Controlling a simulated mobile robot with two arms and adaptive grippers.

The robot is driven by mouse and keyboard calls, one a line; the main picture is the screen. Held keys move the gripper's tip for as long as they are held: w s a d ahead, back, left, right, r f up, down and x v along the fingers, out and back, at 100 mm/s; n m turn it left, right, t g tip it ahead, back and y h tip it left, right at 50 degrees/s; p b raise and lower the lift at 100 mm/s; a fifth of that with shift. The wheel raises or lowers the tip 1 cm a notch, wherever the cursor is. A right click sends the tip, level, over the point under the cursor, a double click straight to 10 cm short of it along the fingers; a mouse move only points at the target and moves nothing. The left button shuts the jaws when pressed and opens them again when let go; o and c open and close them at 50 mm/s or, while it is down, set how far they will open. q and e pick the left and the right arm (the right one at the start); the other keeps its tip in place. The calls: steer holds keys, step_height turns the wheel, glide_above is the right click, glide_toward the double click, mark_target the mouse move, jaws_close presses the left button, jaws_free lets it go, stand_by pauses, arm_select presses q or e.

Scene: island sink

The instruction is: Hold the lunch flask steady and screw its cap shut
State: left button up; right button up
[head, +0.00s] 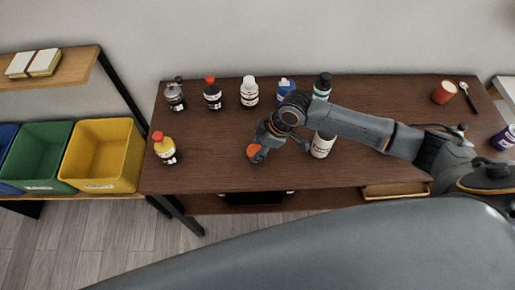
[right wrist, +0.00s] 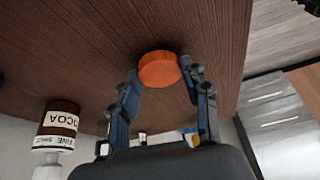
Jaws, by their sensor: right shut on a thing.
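A round orange piece (head: 254,152), short like a cap, is at the table's front middle. It also shows in the right wrist view (right wrist: 159,70), close to the wood top. My right gripper (head: 262,143) is shut on it, with a fingertip at each side in the right wrist view (right wrist: 160,80). An orange cup-like container (head: 443,92) stands apart at the right end of the table; I cannot tell whether it is the lunch flask. Whether the orange piece touches the table is unclear. My left gripper is not in view.
Several bottles stand along the table's (head: 215,145) back. A yellow bottle with a red cap (head: 165,147) is at the left. A white labelled bottle (head: 321,147) stands partly behind my right arm. A spoon (head: 467,97) lies at the right. Bins (head: 103,152) are left of the table.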

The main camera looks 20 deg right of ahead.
step_height(320, 180, up, 2)
steer(key=shift+w+r+b, duration=0.1)
steer(key=shift+r+b, duration=0.1)
steer(key=shift+b, duration=0.3)
steer(key=s+d+r+b, duration=0.2)
steer(key=s+d+r, duration=0.5)
steer(key=s+r, duration=0.3)
steer(key=shift+s+d, duration=0.4)
steer(key=shift+s, duration=0.55)
steer(key=shift+w+r, duration=0.1)
steer(key=shift+w, duration=0.05)
steer(key=w+a+r+m+t+h, duration=0.2)
steer(key=w+r+m+h, duration=0.2)
steer(key=w+r+m, duration=0.4)
steer(key=w+m, duration=0.3)
steer(key=m, duration=0.2)
steer(key=shift+w+a+t, duration=0.25)
steer(key=shift+a+t, duration=0.05)
steer(key=shift+a, duration=0.1)
